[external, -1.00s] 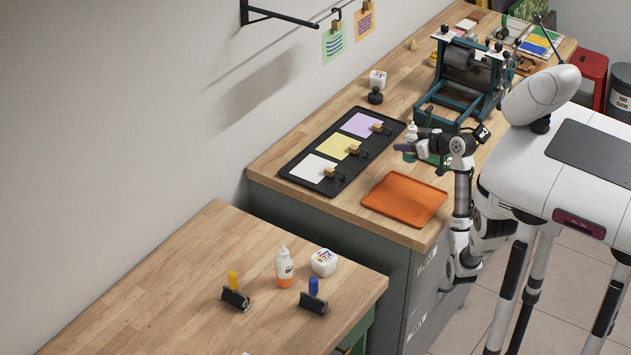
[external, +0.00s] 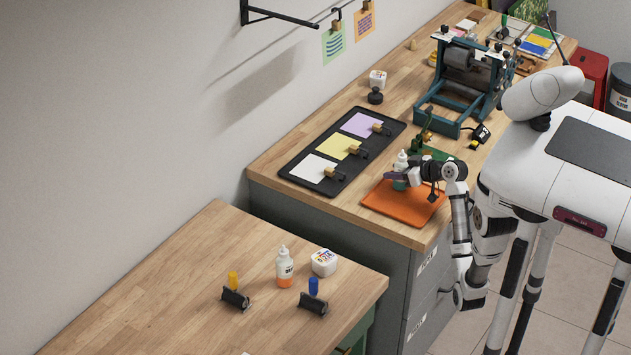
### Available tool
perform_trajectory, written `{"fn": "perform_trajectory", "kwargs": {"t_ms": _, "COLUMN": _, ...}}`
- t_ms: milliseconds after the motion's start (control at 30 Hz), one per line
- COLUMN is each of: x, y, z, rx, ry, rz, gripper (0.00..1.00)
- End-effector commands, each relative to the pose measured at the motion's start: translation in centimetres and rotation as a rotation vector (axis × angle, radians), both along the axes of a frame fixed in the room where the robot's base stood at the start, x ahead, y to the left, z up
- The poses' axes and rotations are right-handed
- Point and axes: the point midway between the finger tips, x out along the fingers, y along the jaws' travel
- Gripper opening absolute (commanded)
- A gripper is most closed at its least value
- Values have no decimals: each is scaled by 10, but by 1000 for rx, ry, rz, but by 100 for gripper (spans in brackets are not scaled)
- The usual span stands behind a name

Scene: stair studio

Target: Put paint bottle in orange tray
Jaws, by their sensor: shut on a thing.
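The orange tray (external: 388,205) lies flat near the front corner of the upper counter. My gripper (external: 397,177) is shut on a white and green paint bottle (external: 402,160), whose white nozzle shows above the fingers. The bottle is upright over the back part of the tray. My gripper and wrist hide part of the bottle and tray, so I cannot tell whether its base touches the tray.
A black tray (external: 284,173) with coloured cards and clips lies left of the orange tray. A teal press (external: 452,118) stands behind. A white and orange bottle (external: 285,268), a white tub (external: 324,262) and two rollers sit on the lower table.

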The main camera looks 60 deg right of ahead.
Motion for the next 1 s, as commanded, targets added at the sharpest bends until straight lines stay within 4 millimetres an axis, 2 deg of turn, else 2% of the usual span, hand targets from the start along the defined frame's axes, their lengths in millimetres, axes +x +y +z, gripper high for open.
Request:
{"fn": "perform_trajectory", "kwargs": {"t_ms": 333, "x": 0, "y": 0, "z": -4, "rx": -1, "ry": -2, "rz": -1, "gripper": 17}}
{"fn": "perform_trajectory", "kwargs": {"t_ms": 367, "x": 0, "y": 0, "z": -3, "rx": -1, "ry": -1, "rz": -1, "gripper": 45}}
{"fn": "perform_trajectory", "kwargs": {"t_ms": 500, "x": 0, "y": 0, "z": -3, "rx": -1, "ry": -1, "rz": -1, "gripper": 63}}
{"fn": "perform_trajectory", "kwargs": {"t_ms": 867, "x": 0, "y": -1, "z": 2, "rx": -1, "ry": -2, "rz": -1, "gripper": 64}}
{"fn": "perform_trajectory", "kwargs": {"t_ms": 1000, "x": -16, "y": -2, "z": 6, "rx": -3, "ry": -4, "rz": -4, "gripper": 64}}
